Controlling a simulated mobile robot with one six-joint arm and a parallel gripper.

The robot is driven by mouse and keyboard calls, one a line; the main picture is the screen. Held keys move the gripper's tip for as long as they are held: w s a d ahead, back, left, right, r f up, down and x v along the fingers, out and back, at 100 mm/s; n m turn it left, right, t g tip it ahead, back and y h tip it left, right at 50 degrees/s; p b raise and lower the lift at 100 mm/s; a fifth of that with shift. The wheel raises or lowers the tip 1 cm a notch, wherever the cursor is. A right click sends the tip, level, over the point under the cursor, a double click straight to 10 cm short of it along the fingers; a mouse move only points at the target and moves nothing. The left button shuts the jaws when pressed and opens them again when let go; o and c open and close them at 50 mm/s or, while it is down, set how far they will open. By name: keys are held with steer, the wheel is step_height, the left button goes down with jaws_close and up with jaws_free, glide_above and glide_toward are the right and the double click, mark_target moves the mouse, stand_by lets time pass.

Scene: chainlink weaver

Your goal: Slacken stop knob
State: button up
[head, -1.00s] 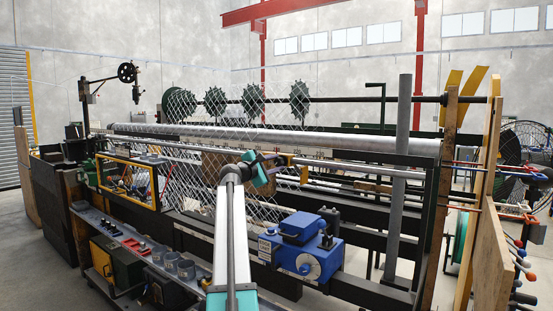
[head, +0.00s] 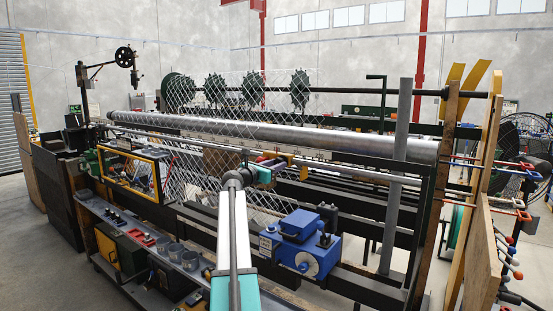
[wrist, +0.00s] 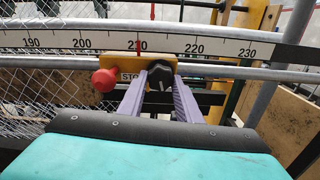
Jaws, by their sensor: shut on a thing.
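In the wrist view a yellow stop block (wrist: 128,66) sits on a rail just below the white scale. Its label is partly covered and reads "STO". A black stop knob (wrist: 160,76) with a white mark is on the block's right part. My gripper (wrist: 160,88) has its two purple fingers on either side of this knob, shut on it. A red ball knob (wrist: 104,80) sticks out at the block's left, outside the fingers. In the head view my gripper (head: 274,164) is at the machine's rail, small and partly hidden by my arm.
The white scale (wrist: 80,40) runs across above the block, with a red line near 210. Wire mesh (wrist: 30,100) hangs at left. A blue motor unit (head: 300,245) stands below and right of my arm. A long steel roller (head: 350,140) runs behind the rail.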

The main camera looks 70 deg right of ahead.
steer(key=shift+s+f+n+p, duration=0.2)
steer(key=shift+n+p, duration=0.5)
steer(key=shift+n, duration=0.5)
steer(key=shift+f, duration=0.1)
steer(key=o, duration=1)
steer(key=shift+r, duration=0.2)
steer(key=shift+w+a, duration=0.15)
steer(key=shift+b+v, duration=2.6)
steer(key=shift+v, duration=4.15)
